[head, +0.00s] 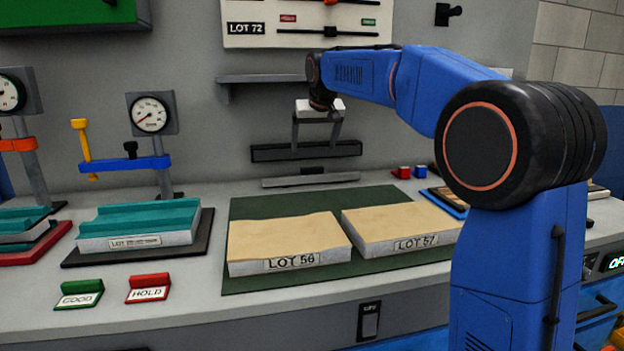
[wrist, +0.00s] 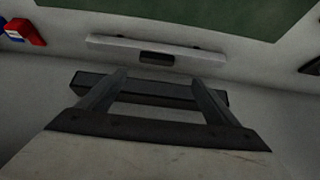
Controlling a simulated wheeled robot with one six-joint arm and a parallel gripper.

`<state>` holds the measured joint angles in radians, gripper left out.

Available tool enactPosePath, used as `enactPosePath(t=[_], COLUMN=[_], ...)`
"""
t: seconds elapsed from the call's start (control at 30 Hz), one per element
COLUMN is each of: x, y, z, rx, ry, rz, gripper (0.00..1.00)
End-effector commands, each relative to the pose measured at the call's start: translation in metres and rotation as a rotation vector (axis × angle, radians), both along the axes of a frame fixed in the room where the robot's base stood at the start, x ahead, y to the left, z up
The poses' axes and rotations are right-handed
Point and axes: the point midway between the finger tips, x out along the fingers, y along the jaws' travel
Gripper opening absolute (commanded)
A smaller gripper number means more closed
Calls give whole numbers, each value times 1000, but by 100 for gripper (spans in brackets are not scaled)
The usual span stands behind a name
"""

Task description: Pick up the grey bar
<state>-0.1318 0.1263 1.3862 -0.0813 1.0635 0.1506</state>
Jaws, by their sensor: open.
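A dark grey bar (head: 270,154) is just beyond the fingertips against the wall, and a lighter grey bar (head: 310,181) lies lower, at the back of the counter. I cannot tell which one the task means. In the wrist view my gripper (wrist: 160,78) is open, fingers spread and pointing down. The dark bar (wrist: 150,88) crosses behind the fingers, partly hidden by them. The light bar (wrist: 155,54) is beyond the fingertips, with a dark block at its middle. Nothing is held; contact with the dark bar cannot be told.
The green mat (head: 240,210) holds the LOT 56 panel (head: 285,238) and the LOT 57 panel (head: 400,225). Small red and blue blocks (head: 411,172) stand right of the bars. A wall shelf (head: 260,78) is left of my gripper. Gauge stands (head: 152,115) are farther left.

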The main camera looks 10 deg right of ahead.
Motion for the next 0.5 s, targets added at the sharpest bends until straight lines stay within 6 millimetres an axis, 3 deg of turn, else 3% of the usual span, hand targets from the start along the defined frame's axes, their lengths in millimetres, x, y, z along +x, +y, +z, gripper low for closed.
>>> enactPosePath(t=[0.2,0.5], x=[19,28], y=[-1,-1], z=[-31,-45], rx=[-1,0], ry=[2,1], rz=[-1,0], gripper=[84,84])
